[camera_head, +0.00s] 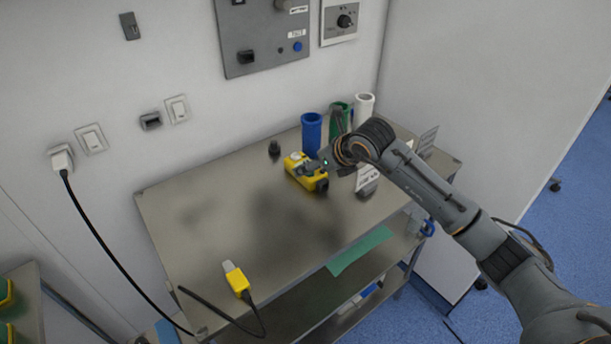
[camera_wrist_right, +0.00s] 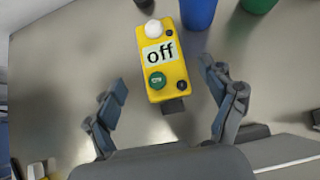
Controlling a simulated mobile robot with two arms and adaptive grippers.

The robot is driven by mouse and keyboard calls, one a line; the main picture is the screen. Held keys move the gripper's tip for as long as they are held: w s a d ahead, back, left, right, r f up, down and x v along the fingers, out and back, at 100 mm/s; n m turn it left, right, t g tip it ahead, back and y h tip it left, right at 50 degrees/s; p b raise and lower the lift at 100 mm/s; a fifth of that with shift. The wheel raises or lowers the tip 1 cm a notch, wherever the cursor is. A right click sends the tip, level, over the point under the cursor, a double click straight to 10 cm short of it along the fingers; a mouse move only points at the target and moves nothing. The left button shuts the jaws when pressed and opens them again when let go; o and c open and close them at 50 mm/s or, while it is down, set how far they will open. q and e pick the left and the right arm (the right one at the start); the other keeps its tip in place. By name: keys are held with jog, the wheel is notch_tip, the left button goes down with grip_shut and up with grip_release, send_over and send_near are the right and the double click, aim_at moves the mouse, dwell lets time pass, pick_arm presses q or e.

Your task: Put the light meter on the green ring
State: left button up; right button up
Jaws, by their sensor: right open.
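A yellow box with a white dome, a screen reading "off" and a green button, which looks like the light meter (camera_head: 296,164), lies on the metal table. In the right wrist view the light meter (camera_wrist_right: 162,60) lies ahead of and between the spread fingers, with no visible contact. My right gripper (camera_head: 328,166) is open and empty by its right side; it also shows in the wrist view (camera_wrist_right: 164,82). No separate green ring is clear; an upright green cylinder (camera_head: 338,110) stands at the back, partly hidden by my right arm, and shows at the wrist view's top edge (camera_wrist_right: 258,4). My left gripper is not in view.
A blue cylinder (camera_head: 311,132) and a white one (camera_head: 365,104) flank the green one. A small black object (camera_head: 274,148) stands left of the meter. A yellow cabled device (camera_head: 237,280) lies near the front edge.

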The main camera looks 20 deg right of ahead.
jog(key=shift+w+f, duration=0.2)
jog(key=shift+f, duration=0.15)
jog(key=b+x, duration=0.2)
jog(key=x, duration=0.1)
jog(key=shift+f, duration=0.5)
jog(key=shift+w+a+f+b, duration=0.15)
jog(key=shift+w+f+b, duration=0.1)
jog(key=shift+w+b, duration=0.2)
jog(key=shift+s+r, duration=0.1)
